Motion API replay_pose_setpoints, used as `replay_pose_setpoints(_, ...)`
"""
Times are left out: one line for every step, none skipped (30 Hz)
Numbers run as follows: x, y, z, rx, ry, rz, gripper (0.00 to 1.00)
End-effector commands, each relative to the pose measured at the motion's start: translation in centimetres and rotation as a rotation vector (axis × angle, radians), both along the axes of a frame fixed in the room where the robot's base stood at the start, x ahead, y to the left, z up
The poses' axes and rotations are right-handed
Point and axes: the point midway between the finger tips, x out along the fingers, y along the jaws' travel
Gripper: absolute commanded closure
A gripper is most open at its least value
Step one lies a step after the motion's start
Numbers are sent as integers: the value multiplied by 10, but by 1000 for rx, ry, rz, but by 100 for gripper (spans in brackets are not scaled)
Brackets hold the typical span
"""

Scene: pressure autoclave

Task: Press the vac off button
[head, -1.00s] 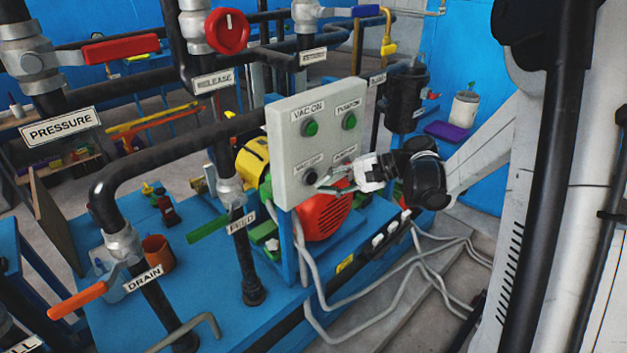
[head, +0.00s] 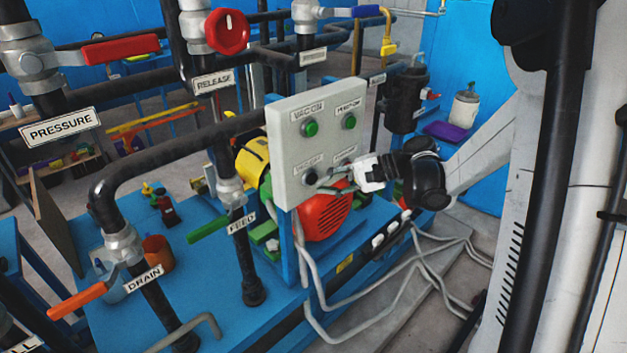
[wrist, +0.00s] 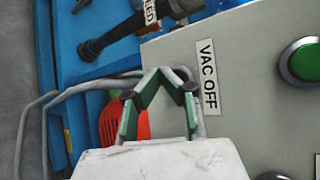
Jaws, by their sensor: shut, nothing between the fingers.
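The grey control panel (head: 328,132) stands upright over the blue bench. Its dark vac off button (head: 310,177) is at the lower left of the panel. In the wrist view, the VAC OFF label (wrist: 207,77) reads sideways, and the button (wrist: 183,73) beside it is partly hidden behind my fingers. My gripper (head: 321,182) is shut and empty, with its fingertips just right of and close to the vac off button. In the wrist view, the shut fingertips (wrist: 160,74) overlap the button's edge. I cannot tell whether they touch it.
The green VAC ON button (head: 310,128) and another green button (head: 349,121) are above on the panel. A second lower button is mostly hidden by my gripper. Black pipes and a green feed handle (head: 208,228) are left of the panel; a red motor (head: 325,215) is behind.

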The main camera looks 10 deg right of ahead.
Motion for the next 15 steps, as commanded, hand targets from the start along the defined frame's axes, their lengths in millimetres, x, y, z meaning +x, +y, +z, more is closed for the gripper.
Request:
replay_pose_setpoints(0,0,0,0,0,0,100)
replay_pose_setpoints(0,0,0,0,0,0,100)
replay_pose_setpoints(0,0,0,0,0,0,100)
replay_pose_setpoints(0,0,0,0,0,0,100)
replay_pose_setpoints(1,0,0,0,0,0,100)
replay_pose_setpoints(1,1,0,0,0,0,100)
replay_pose_setpoints(2,1,0,0,0,0,100)
replay_pose_setpoints(3,2,-1,0,0,0,100)
replay_pose_setpoints(4,2,-1,0,0,1,100)
replay_pose_setpoints(5,3,-1,0,0,1,100)
replay_pose_setpoints(5,3,-1,0,-1,1,100)
replay_pose_setpoints(6,4,-1,0,-1,1,100)
replay_pose_setpoints(7,4,-1,0,-1,1,100)
replay_pose_setpoints(7,4,0,0,0,1,100)
replay_pose_setpoints(8,5,0,0,0,1,100)
